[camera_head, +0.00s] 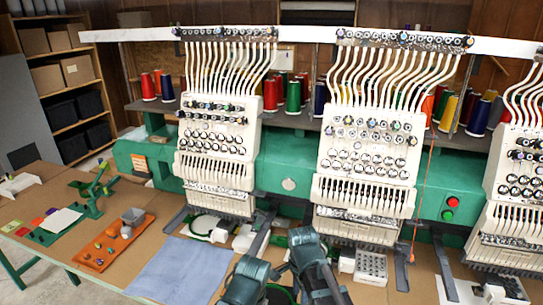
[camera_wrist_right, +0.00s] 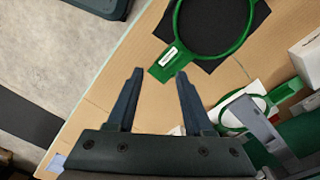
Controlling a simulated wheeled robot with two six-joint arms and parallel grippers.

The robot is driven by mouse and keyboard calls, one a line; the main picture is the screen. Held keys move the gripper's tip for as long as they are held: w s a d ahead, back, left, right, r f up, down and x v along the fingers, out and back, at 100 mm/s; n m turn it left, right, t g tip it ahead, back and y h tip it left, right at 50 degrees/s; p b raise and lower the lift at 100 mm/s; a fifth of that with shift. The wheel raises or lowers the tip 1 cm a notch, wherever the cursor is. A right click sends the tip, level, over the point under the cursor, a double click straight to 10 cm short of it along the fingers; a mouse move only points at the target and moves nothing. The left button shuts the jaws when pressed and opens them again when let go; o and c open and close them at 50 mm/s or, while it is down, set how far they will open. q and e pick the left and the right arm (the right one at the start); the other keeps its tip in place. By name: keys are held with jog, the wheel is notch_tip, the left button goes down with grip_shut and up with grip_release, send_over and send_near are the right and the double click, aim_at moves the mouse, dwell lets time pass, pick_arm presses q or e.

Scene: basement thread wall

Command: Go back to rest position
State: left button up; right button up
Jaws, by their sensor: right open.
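In the right wrist view my right gripper (camera_wrist_right: 160,78) is open and empty, its two dark fingers apart above the brown work table. Ahead of its fingertips lies a green hoop (camera_wrist_right: 240,48) with a white label and black fabric in it, apart from the fingers. In the head view my two dark arms come in at the bottom centre, and part of a green ring shows between them. The fingertips of both grippers cannot be made out there.
A green embroidery machine (camera_head: 289,184) with several white heads stands along the table. A blue-grey cloth (camera_head: 182,271) and an orange tray (camera_head: 95,256) lie to the left. A second green hoop (camera_wrist_right: 225,122) with white fabric lies by the machine. Bare floor (camera_wrist_right: 50,55) is beyond the table edge.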

jog(key=s+a+f+n+b, duration=0.1)
jog(key=s+n, duration=0.8)
jog(key=n, duration=0.9)
jog(key=shift+s+a+h, duration=0.3)
jog(key=shift+a+h, duration=0.1)
jog(key=shift+a, duration=0.5)
